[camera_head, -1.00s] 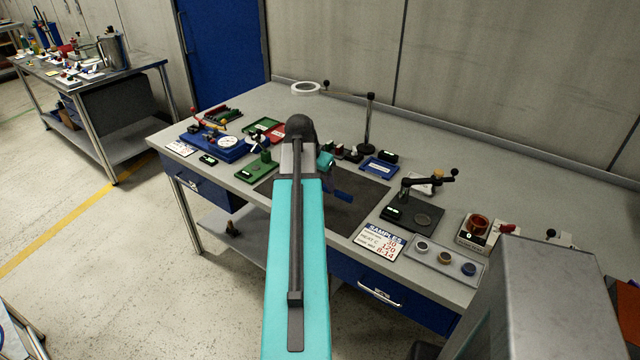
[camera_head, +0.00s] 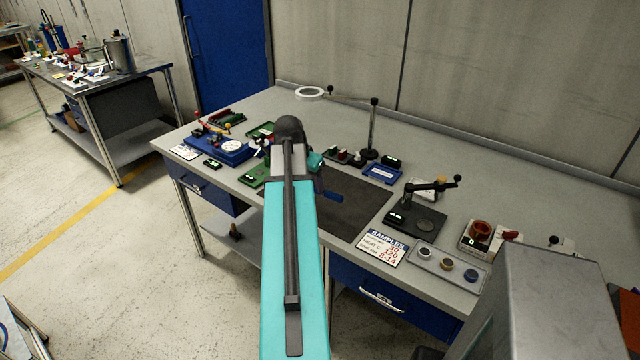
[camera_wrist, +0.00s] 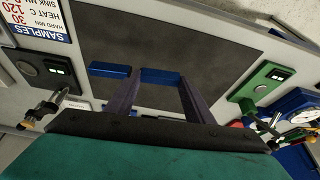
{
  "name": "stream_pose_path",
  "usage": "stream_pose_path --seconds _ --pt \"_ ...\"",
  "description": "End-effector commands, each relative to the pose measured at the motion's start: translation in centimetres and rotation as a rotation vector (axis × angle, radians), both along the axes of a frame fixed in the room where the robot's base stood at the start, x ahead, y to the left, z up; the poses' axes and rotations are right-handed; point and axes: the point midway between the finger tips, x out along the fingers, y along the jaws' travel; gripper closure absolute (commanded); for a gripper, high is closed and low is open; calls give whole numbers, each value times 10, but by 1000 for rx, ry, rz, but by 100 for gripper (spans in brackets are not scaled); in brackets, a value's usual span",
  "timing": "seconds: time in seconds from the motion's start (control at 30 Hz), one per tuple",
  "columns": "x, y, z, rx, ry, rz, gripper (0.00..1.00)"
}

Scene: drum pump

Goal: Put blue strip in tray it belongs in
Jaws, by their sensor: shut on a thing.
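My gripper (camera_wrist: 157,78) is shut on the blue strip (camera_wrist: 107,69), which sits crosswise between the fingers and sticks out past the left finger in the wrist view. In the head view the strip (camera_head: 329,196) shows just right of my arm, over the dark mat. The gap between strip and mat is hard to judge. A blue tray (camera_head: 396,177) with a pale label lies beyond the mat's far edge. A green tray (camera_head: 259,129) is partly visible left of my arm. My arm hides much of the area behind it.
A magnifier stand (camera_head: 373,130) rises behind the blue tray. A green device (camera_wrist: 259,86) is beside the mat in the wrist view. The bench's back right is clear.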

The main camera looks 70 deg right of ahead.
Motion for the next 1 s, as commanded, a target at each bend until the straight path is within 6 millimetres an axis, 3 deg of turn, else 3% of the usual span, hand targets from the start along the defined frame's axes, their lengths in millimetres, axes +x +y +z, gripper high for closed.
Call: stream_pose_path --seconds 0.47,1.0 --pt "143 83 18 10 0 352 80" --pt "275 218 39 17 1 761 80"
